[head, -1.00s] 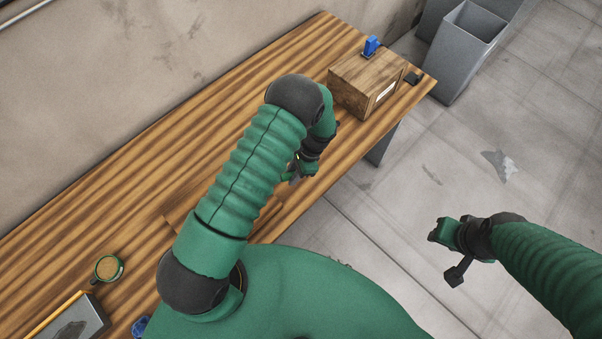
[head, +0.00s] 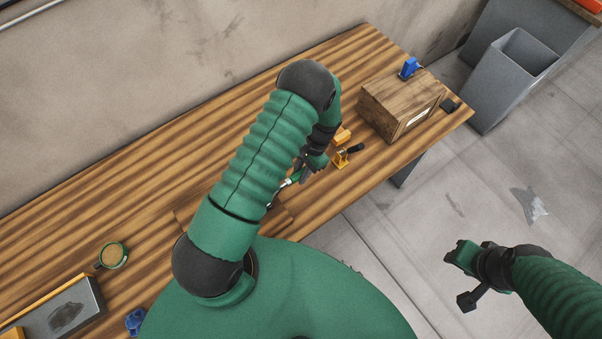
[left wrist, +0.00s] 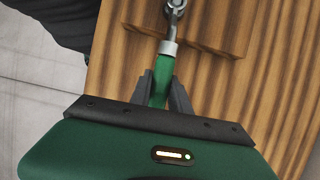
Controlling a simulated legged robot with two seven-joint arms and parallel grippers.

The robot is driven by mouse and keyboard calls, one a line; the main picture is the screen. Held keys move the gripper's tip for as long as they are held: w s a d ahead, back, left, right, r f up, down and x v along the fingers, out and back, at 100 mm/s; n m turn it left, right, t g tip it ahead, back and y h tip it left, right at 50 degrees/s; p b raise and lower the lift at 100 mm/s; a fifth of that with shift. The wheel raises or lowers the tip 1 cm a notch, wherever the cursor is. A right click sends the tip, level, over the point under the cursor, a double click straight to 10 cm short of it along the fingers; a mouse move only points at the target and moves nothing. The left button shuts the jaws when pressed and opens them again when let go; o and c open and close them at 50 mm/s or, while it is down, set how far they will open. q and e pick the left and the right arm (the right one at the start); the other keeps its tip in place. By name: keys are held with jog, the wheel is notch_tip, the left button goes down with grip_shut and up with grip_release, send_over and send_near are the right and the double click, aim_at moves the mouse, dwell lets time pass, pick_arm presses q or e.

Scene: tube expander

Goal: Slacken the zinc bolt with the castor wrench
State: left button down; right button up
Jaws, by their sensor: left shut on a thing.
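My left gripper (head: 303,172) is low over the table and shut on the green handle of a wrench-like tool (left wrist: 160,88), seemingly the castor wrench. In the left wrist view the handle stands between the two dark fingers, with a metal collar and a round grey head beyond it at the top edge. In the head view the tool's silver shaft (head: 285,185) points down-left to a wooden board (head: 283,218), mostly hidden by my arm. I cannot make out the zinc bolt clearly. My right gripper (head: 462,254) hangs over the floor at the right; its fingers cannot be read.
Near the left gripper is an orange device with a black handle (head: 342,157). A wooden box (head: 397,108) with a blue item (head: 409,68) stands at the table's right end. A mug (head: 112,256) and a grey slab (head: 62,310) are at the left. A grey bin (head: 512,75) stands beyond.

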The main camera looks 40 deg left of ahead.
pick_arm(q)
jog(key=shift+w+r, duration=0.1)
jog(key=shift+a, duration=0.15)
jog(key=shift+r+p, duration=1)
jog(key=shift+r, duration=0.8)
